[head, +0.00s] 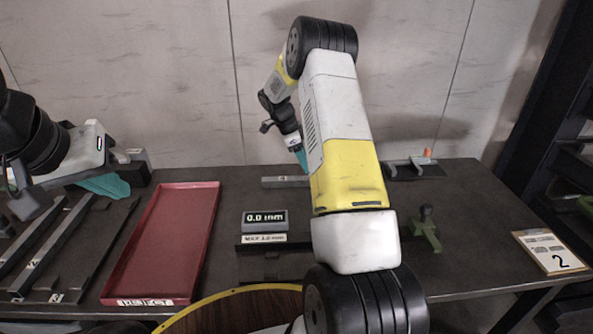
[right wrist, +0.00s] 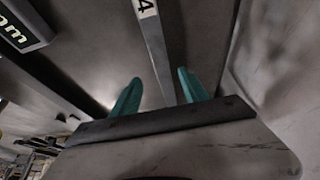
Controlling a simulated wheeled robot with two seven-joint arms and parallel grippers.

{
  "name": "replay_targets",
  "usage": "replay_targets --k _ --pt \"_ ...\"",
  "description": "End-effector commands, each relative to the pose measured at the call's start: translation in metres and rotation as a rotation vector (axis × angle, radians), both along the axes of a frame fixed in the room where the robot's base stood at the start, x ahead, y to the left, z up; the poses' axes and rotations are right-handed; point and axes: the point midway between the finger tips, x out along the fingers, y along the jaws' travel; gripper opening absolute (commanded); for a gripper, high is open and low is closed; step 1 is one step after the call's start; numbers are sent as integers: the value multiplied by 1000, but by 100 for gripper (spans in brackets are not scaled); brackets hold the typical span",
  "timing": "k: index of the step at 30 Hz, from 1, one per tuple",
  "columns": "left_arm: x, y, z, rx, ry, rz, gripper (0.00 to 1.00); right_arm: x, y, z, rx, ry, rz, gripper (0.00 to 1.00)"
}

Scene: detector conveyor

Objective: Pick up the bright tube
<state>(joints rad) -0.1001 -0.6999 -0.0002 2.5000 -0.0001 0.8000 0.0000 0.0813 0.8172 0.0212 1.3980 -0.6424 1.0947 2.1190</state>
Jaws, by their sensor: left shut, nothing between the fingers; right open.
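A light grey metal tube (head: 284,182) lies on the dark table at the back middle. In the right wrist view a grey tube (right wrist: 156,50) with a white label "4" runs down between the fingertips. My right gripper (head: 301,158) is over the right end of the tube in the head view, mostly hidden by my arm. Its teal fingers (right wrist: 158,92) are open, one on each side of the tube; contact is not visible. My left gripper (head: 106,186) is shut and empty at the left, above the table near several long labelled tubes (head: 40,250).
A red reject tray (head: 211,215) lies left of middle. A gauge display (head: 264,221) reading 0.0 mm stands beside it. A green clamp (head: 426,230), a small fixture with an orange top (head: 415,168) and a clipboard (head: 549,251) are to the right. A wall stands behind the table.

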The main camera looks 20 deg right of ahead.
Motion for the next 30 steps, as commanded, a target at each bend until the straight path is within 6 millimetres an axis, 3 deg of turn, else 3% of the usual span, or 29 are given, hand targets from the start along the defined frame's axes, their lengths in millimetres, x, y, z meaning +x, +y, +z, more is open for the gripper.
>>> replay_targets --k 13,23,30 --pt "0 0 0 0 0 0 0 -1 -20 -56 2 2 0 53" --pt "0 0 0 0 0 0 0 -2 -23 -64 1 0 2 53" --pt "0 0 0 0 0 0 0 -2 -23 -64 1 0 2 10"
